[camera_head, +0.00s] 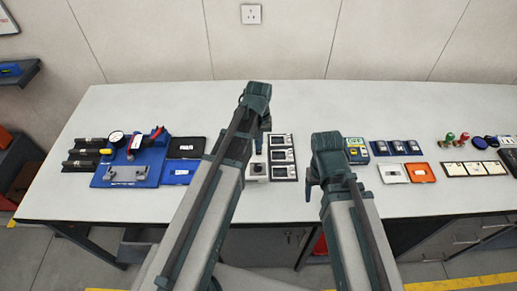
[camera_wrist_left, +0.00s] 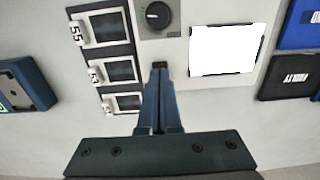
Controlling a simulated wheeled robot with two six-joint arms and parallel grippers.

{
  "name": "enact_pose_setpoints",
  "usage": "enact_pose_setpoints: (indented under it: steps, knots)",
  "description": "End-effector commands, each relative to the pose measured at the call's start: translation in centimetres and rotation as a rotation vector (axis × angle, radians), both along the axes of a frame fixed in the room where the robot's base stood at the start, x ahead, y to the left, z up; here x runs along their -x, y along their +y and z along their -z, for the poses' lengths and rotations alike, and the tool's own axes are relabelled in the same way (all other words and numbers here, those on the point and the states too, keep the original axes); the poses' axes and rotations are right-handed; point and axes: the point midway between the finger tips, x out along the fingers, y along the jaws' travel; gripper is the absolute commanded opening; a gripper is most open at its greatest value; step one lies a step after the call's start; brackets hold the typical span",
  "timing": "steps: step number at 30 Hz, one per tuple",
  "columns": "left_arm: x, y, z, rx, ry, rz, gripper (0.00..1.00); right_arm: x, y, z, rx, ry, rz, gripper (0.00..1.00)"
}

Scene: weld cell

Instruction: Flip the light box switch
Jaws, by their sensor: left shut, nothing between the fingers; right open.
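The light box shows in the left wrist view as a bright white panel (camera_wrist_left: 226,50) in a thin grey frame, lying on the bench. My left gripper shows in the head view (camera_head: 264,127), reaching down over the bench, and in the left wrist view (camera_wrist_left: 160,72). Its fingers are shut and empty, to the left of the white panel. A small dark part lies at the fingertips; whether they touch it, and whether it is the switch, I cannot tell. In the head view my left arm hides most of the light box. My right gripper (camera_head: 312,188) is open near the bench's front edge.
A grey box with a black rotary knob (camera_head: 257,168) stands beside a row of framed black units (camera_head: 282,156). A blue fixture plate with a gauge (camera_head: 130,172) lies left. A yellow-blue meter (camera_head: 356,151) and small trays lie right. The bench's back strip (camera_head: 400,105) is clear.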

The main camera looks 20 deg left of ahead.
Motion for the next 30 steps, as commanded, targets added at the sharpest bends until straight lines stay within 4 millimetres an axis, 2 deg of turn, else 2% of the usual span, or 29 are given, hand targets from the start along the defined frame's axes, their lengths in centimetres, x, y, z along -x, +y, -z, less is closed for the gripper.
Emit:
enact_pose_setpoints:
  steps: [30]
  knots:
    - [0.0, 0.0, 1.6, 0.0, 0.0, 0.0, 0.0, 0.0, 0.0, 1.5, 0.0, 0.0, 0.0, 0.68]
